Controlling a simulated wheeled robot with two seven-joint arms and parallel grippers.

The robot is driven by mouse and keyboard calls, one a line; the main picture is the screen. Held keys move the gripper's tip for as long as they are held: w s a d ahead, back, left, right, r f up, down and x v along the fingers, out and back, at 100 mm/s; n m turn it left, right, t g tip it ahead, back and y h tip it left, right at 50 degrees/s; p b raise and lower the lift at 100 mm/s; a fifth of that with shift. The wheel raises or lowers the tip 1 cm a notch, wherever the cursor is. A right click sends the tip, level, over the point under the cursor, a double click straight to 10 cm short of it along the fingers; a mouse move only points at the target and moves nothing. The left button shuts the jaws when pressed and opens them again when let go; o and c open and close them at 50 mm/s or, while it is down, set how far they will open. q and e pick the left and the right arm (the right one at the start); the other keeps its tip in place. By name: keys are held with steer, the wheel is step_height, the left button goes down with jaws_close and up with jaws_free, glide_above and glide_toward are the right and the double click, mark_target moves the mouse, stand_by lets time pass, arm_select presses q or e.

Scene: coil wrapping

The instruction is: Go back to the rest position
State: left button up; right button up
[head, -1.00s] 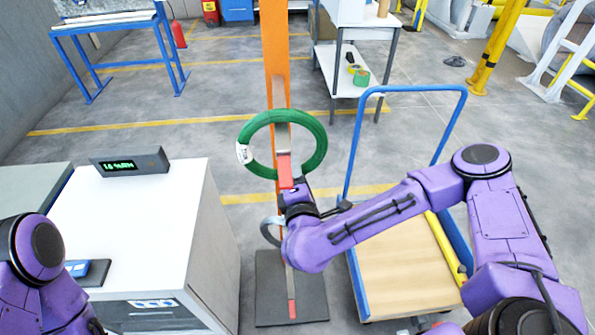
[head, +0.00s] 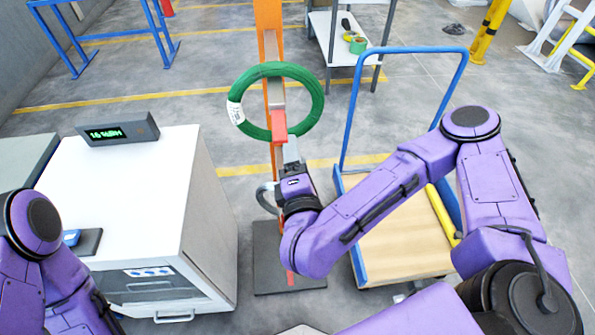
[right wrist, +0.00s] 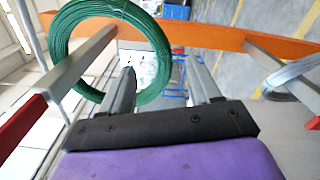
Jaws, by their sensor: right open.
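A green wire coil (head: 318,100) with a white label hangs on a red-tipped arm (head: 279,125) of the orange post (head: 268,25). It also shows in the right wrist view (right wrist: 58,50), beyond the fingers. My right gripper (head: 290,152) is just below and in front of the coil in the head view. In the right wrist view my right gripper (right wrist: 160,85) has its two fingers apart, with nothing held between them. My left arm shows at the left edge of the head view, but its gripper is out of view.
A white cabinet (head: 130,190) with a lit display (head: 118,132) stands at the left. A blue-handled cart (head: 400,240) stands right of the post, behind my right arm. A grey loop (head: 265,198) is close to my right wrist. Open floor lies behind the post.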

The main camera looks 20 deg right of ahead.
steer(key=p+v, duration=0.3)
steer(key=shift+s, duration=0.1)
stand_by(0.3)
